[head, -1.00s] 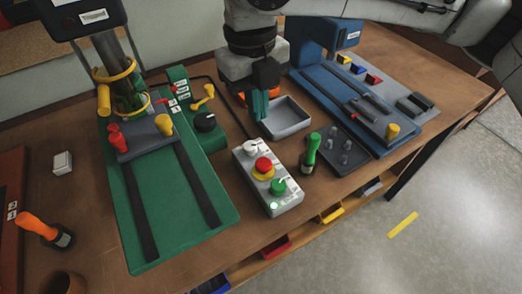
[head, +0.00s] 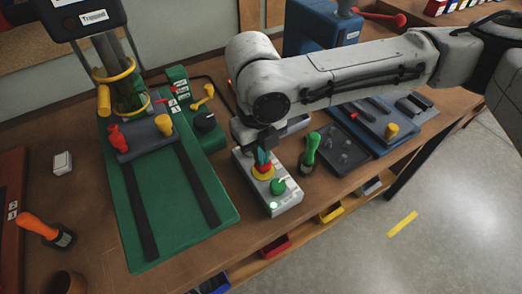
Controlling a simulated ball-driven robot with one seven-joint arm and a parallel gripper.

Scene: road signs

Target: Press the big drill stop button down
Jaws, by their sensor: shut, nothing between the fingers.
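A grey control box (head: 284,203) sits on the wooden bench, right of the green drill base. On it, the big red stop button (head: 263,167) shows with its yellow collar (head: 262,174). A green button (head: 278,186) and a lit green lamp are nearer the front. My gripper (head: 263,159) is shut and empty, pointing down right at the top of the red button. The fingertips overlap the button's top in this view; I cannot tell whether they touch it or whether it is pressed. The white knob at the back of the box is hidden behind my gripper.
A green-handled tool (head: 311,150) stands close to the right of the box. The green drill base (head: 210,217) lies left, with a green switch box (head: 205,130) behind. A blue machine base (head: 405,146) is at the right. My arm covers the back right.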

